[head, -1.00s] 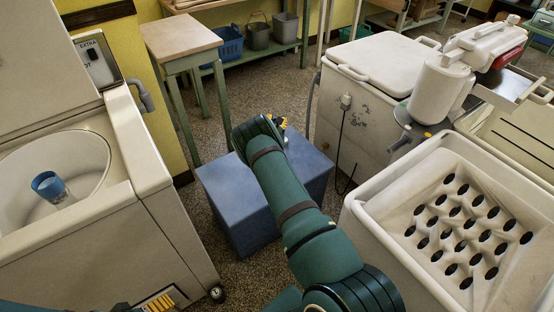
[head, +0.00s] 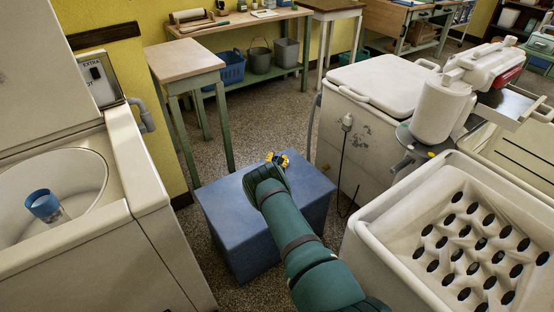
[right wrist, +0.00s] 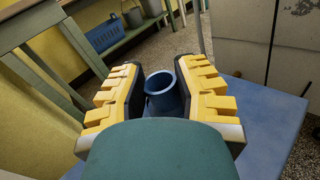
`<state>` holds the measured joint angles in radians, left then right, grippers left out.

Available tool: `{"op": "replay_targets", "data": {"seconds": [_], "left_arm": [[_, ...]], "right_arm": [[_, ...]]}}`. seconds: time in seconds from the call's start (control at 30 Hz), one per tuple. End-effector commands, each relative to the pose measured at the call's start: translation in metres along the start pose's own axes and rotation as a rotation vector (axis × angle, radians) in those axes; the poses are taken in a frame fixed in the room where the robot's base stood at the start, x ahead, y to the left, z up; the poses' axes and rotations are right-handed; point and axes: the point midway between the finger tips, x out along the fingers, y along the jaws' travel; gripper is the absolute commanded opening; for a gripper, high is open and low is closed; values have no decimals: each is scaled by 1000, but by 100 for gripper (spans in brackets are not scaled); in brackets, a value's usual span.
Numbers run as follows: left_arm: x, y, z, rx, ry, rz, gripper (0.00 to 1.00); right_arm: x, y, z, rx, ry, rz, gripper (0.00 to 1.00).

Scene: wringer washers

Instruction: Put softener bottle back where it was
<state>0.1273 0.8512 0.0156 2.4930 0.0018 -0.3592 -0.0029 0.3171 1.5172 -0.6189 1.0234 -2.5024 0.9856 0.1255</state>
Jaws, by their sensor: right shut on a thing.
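A blue round thing with an open-looking rim (right wrist: 165,97), which I take for the softener bottle, stands between the yellow-padded fingers of my right gripper (right wrist: 158,75) in the right wrist view. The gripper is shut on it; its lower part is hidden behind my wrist. In the head view my right gripper (head: 279,160) is over the far part of a blue box (head: 225,208), and the held thing is hidden there. I cannot tell whether it touches the box top. My left gripper is out of view.
A white washer with a blue-topped agitator (head: 42,204) stands at left. A wooden-topped stool (head: 185,60) is behind the box. A lidded wringer washer (head: 378,95) and a tub with dark holes (head: 470,235) are at right. The box's near top is bare.

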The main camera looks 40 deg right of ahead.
Motion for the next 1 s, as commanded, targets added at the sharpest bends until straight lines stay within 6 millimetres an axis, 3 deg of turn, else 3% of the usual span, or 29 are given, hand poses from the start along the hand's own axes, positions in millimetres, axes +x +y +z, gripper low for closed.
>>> {"op": "replay_targets", "data": {"seconds": [0.07, 0.1, 0.13, 0.57, 0.77, 1.0], "left_arm": [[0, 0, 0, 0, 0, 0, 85], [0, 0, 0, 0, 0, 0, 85], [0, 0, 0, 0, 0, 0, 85], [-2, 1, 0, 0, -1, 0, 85], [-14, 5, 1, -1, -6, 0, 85], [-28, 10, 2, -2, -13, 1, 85]], "right_arm": [[0, 0, -1, 0, -3, 1, 0], [0, 0, -2, 0, 0, 0, 43], [0, 0, -2, 0, 0, 0, 53], [-3, 1, 0, -1, 3, 1, 54], [-30, 2, 2, -3, 4, 1, 54], [-79, 2, 2, -3, 4, 2, 54]]}}
